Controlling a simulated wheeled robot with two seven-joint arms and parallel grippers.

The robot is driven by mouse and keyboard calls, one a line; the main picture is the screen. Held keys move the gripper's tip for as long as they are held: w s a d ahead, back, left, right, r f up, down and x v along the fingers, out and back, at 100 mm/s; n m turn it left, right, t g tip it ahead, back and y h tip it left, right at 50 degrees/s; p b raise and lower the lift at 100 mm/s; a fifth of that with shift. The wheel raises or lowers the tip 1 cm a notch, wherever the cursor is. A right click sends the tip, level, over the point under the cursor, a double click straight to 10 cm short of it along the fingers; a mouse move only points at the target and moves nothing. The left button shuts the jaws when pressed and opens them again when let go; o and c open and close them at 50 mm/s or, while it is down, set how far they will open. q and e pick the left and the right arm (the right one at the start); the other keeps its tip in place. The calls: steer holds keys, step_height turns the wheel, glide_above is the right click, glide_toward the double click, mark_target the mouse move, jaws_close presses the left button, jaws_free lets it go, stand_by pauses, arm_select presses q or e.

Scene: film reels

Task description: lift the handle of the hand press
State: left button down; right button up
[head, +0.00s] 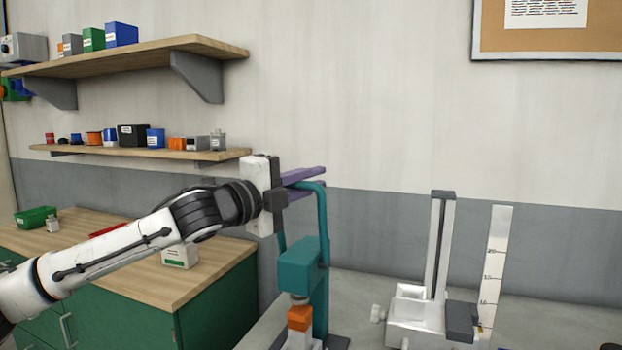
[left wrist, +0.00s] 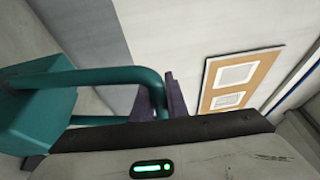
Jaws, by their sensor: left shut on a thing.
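The teal hand press (head: 303,262) stands in the lower middle of the head view, with an orange part (head: 299,318) below its head. Its handle (head: 323,225) is a teal bent bar that rises upright above the body. My left gripper (head: 318,182), with purple fingers, is shut on the top bar of the handle. In the left wrist view the handle (left wrist: 120,72) runs from the teal press body (left wrist: 38,105) to between the purple fingers (left wrist: 160,100). My right gripper is not in view.
A green cabinet with a wooden top (head: 130,262) stands at the left, holding a green bin (head: 36,216) and a white box (head: 180,257). A grey column stand (head: 437,260) and an upright ruler (head: 492,262) are right of the press. Wall shelves (head: 150,152) hang behind my left arm.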

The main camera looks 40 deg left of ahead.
arm_select(q)
steer(key=shift+w+f+g, duration=0.2)
steer(key=shift+f+g, duration=0.1)
steer(key=shift+f, duration=0.95)
steer(key=c, duration=2)
jaws_free()
steer(key=shift+c, duration=0.2)
steer(key=o, duration=0.3)
steer(key=shift+w+a+f, duration=0.15)
steer(key=shift+w, duration=0.1)
steer(key=shift+s, duration=0.1)
